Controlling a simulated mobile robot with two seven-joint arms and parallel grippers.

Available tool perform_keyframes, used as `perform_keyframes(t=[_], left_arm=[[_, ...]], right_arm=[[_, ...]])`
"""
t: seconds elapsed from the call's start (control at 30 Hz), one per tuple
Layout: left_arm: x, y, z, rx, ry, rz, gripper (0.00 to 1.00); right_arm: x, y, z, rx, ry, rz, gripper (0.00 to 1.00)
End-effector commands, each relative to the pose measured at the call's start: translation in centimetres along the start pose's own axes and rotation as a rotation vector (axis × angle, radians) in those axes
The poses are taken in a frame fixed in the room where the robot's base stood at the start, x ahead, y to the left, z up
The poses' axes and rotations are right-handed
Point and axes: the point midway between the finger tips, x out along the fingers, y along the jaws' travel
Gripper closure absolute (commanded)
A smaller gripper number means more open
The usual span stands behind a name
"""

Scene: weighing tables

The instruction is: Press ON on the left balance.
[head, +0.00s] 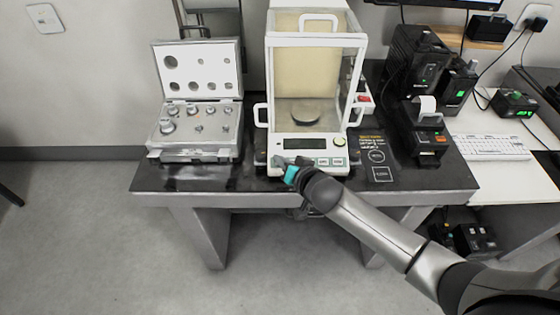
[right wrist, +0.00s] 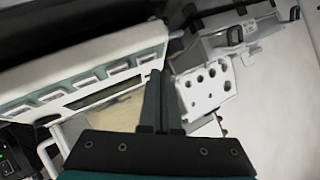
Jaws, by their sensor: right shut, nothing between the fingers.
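One balance (head: 308,170) with a glass draft shield stands on the dark table in the head view. Its front panel has a dark display (head: 299,143), a round green-ringed button (head: 340,141) at the right and a row of small buttons (head: 330,161) below. In the right wrist view the shut fingers (right wrist: 155,78) are beside the balance's button panel (right wrist: 85,88). My left gripper is not in view.
A small black printer (head: 423,135) and black boxes stand at the right. A white keyboard (head: 490,147) lies on the side table. The floor in front is clear.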

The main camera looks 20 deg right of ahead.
Motion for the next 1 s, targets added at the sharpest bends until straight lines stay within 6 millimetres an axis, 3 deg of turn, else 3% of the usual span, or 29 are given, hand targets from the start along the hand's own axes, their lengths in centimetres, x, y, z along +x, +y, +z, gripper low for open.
perform_keyframes(t=[1.0], left_arm=[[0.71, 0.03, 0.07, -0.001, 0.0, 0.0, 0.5]], right_arm=[[0.88, 0.64, 0.63, 0.0, 0.0, 0.0, 1.0]])
